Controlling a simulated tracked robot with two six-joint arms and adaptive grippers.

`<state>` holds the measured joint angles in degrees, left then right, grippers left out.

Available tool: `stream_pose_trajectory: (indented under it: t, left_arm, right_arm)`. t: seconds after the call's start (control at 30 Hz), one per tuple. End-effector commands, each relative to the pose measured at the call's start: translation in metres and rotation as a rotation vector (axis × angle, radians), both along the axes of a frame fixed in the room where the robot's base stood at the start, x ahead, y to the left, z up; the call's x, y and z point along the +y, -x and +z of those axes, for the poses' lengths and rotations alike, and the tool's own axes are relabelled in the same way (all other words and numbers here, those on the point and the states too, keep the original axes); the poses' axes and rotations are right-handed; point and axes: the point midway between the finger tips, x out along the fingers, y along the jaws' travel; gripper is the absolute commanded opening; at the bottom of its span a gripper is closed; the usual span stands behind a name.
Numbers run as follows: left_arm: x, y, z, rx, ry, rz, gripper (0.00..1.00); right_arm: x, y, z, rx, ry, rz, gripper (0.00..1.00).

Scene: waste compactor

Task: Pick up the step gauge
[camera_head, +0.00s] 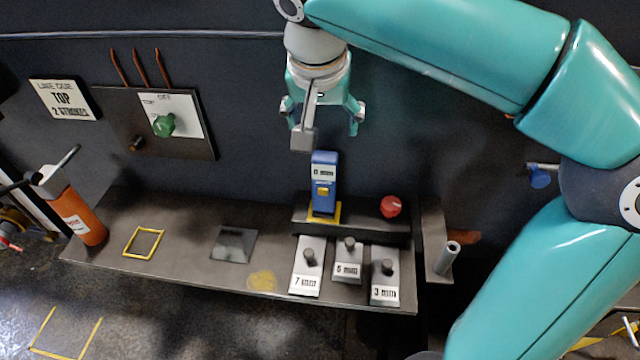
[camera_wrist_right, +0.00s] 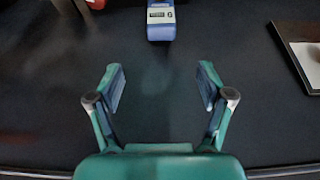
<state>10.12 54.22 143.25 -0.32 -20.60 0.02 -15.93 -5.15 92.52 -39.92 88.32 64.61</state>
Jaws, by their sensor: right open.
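What looks like the step gauge is an upright blue block (camera_head: 324,180) with a small white display and a yellow part on its front. It stands on a yellow-marked spot on the raised back ledge of the bench, and its display end shows at the top of the right wrist view (camera_wrist_right: 161,20). My right gripper (camera_head: 325,120) is open and empty, above the blue block and apart from it. In the right wrist view the gripper (camera_wrist_right: 160,82) has its fingers spread, with nothing between them. My left gripper is not in view.
Labelled blocks, 7 mm (camera_head: 307,267), 5 mm (camera_head: 348,262) and 3 mm (camera_head: 385,276), lie in front of the ledge. A red button (camera_head: 390,206) is right of the gauge. A grey bar with a block end (camera_head: 303,137) hangs by the gripper. An orange cylinder (camera_head: 78,215) stands left.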

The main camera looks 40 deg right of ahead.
Motion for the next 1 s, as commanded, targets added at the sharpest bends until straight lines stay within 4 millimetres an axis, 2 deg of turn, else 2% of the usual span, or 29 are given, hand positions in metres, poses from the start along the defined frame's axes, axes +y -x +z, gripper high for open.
stream_pose_trajectory:
  t: [0.03, 0.1, 0.3, 0.57, 0.83, 1.0]
  left_arm:
    - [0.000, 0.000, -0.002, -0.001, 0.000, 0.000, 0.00]
    - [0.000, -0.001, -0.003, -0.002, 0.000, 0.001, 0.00]
    - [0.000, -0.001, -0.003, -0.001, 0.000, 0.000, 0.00]
    - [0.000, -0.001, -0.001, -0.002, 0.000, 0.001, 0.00]
    - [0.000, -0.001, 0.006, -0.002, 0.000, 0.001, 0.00]
    - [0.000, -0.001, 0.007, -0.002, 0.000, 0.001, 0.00]
  right_arm:
    - [-0.004, -0.002, -0.013, 0.008, 0.001, -0.003, 0.79]
    - [-0.009, -0.006, -0.027, 0.006, 0.001, -0.002, 0.79]
    - [-0.019, -0.015, -0.058, 0.004, -0.001, -0.001, 0.79]
    - [-0.023, -0.019, -0.072, 0.002, -0.001, 0.000, 0.79]
    - [-0.034, -0.028, -0.106, 0.005, 0.000, -0.001, 0.79]
    - [-0.036, -0.031, -0.116, 0.001, -0.002, 0.000, 0.79]
